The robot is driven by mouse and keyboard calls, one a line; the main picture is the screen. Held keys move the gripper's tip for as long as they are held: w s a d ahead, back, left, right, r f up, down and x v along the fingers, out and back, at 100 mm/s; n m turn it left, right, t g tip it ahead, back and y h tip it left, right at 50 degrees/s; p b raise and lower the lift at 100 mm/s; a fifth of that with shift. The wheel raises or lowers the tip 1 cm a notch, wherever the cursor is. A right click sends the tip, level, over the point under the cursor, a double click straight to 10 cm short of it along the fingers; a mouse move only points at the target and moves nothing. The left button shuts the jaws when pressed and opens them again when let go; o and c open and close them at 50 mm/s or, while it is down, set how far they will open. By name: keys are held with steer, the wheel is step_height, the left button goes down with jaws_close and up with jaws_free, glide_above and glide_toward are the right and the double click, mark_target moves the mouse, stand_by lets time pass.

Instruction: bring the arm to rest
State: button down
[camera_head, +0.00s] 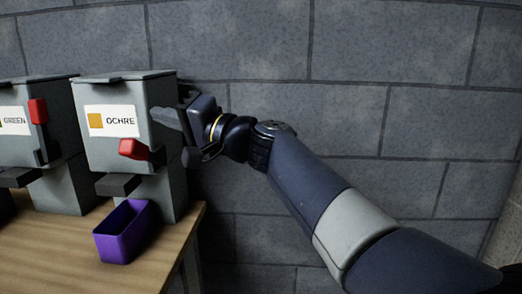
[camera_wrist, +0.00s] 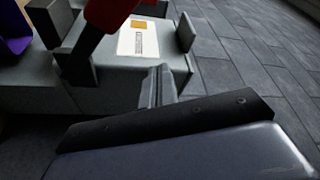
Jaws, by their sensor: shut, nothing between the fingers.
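My gripper (camera_head: 160,118) is at the right side of the ochre dispenser (camera_head: 125,122), its fingers shut with nothing between them. My arm reaches to it from the lower right. In the wrist view my closed fingers (camera_wrist: 158,84) show beside the grey dispenser body (camera_wrist: 115,88). The dispenser's red lever handle (camera_head: 133,149) is low and tilted on its front; it also shows in the wrist view (camera_wrist: 106,14). The fingers look apart from the lever. Whether they touch the dispenser's side I cannot tell.
A purple open bin (camera_head: 122,240) stands on the wooden table (camera_head: 60,262) below the ochre spout. The green dispenser (camera_head: 22,118), its red lever (camera_head: 38,111) raised, stands to the left. A grey block wall (camera_head: 400,60) is behind. The table ends right of the ochre dispenser.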

steer(key=w+m+p, duration=0.1)
steer(key=p, duration=0.2)
steer(key=w+m+h+p, duration=0.1)
steer(key=p, duration=0.3)
steer(key=shift+a+r+m, duration=0.2)
steer(key=shift+r+m, duration=0.05)
steer(key=shift+m, duration=0.15)
steer(key=shift+p, duration=0.4)
steer(key=shift+w+f+p, duration=0.15)
steer(key=shift+f+p, duration=0.05)
steer(key=shift+p, duration=0.1)
steer(key=shift+s+f+b, duration=0.2)
steer(key=shift+s+b, duration=0.05)
steer(key=shift+b, duration=0.7)
